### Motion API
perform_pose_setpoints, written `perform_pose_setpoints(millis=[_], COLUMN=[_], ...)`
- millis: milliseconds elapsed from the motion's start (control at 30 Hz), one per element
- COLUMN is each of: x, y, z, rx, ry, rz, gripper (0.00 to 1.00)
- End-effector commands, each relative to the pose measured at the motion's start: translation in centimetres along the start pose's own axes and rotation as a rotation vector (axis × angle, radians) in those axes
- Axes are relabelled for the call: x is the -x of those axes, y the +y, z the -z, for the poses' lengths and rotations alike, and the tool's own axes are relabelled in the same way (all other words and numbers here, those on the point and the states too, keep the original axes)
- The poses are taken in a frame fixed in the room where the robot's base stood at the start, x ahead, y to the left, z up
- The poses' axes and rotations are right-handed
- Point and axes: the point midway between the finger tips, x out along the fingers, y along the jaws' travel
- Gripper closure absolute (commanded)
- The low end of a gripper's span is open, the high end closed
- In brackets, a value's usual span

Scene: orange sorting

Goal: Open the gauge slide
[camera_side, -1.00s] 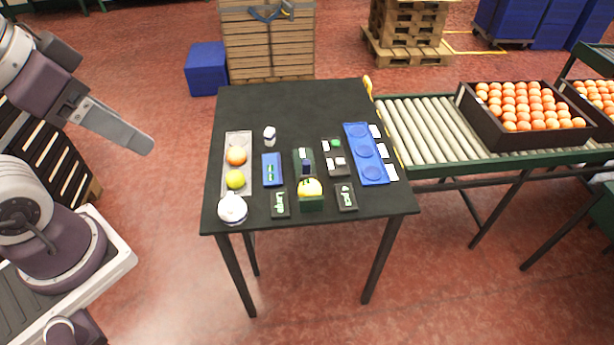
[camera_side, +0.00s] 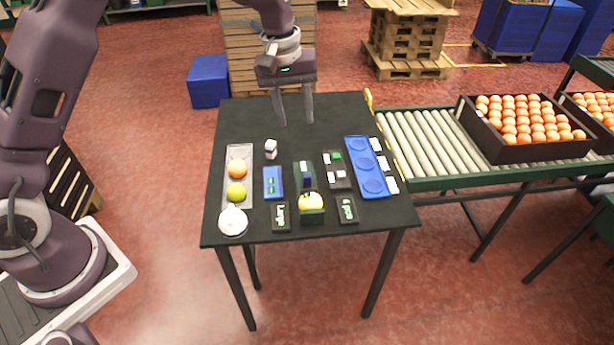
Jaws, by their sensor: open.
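The gauge (camera_side: 311,217) stands on the black table near its front edge, a dark green block with a yellow-orange fruit (camera_side: 312,201) on or in it. Just behind it is a dark track with a blue upright piece (camera_side: 307,180), which looks like the slide; I cannot tell its exact position. My gripper (camera_side: 294,122) is open and empty, fingers pointing down over the back part of the table, well behind the gauge and apart from everything.
A grey tray (camera_side: 246,153) holds an orange and a yellow-green fruit at left. A white round item (camera_side: 233,221), a small white bottle (camera_side: 271,148), a blue pad (camera_side: 273,183), black labelled plates (camera_side: 281,216), a button box (camera_side: 336,170) and a blue three-ring tray (camera_side: 369,167) surround the gauge.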

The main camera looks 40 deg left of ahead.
Motion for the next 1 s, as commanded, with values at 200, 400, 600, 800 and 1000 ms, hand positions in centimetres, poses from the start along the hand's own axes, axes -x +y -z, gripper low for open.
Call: perform_pose_setpoints(millis=[200,400,600,800,1000], x=[-13.3,-16.9,-20.8,-22.5,-22.5], y=[0.6,0.3,-0.2,-0.4,-0.4], z=[2.5,2.5,2.3,2.3,2.3], rx=[0.102,0.118,0.116,0.116,0.116], ry=[-0.029,-0.031,-0.032,-0.03,-0.03], rz=[0.115,0.134,0.134,0.132,0.131], gripper=[0.58,0.58,0.58,0.58,0.58])
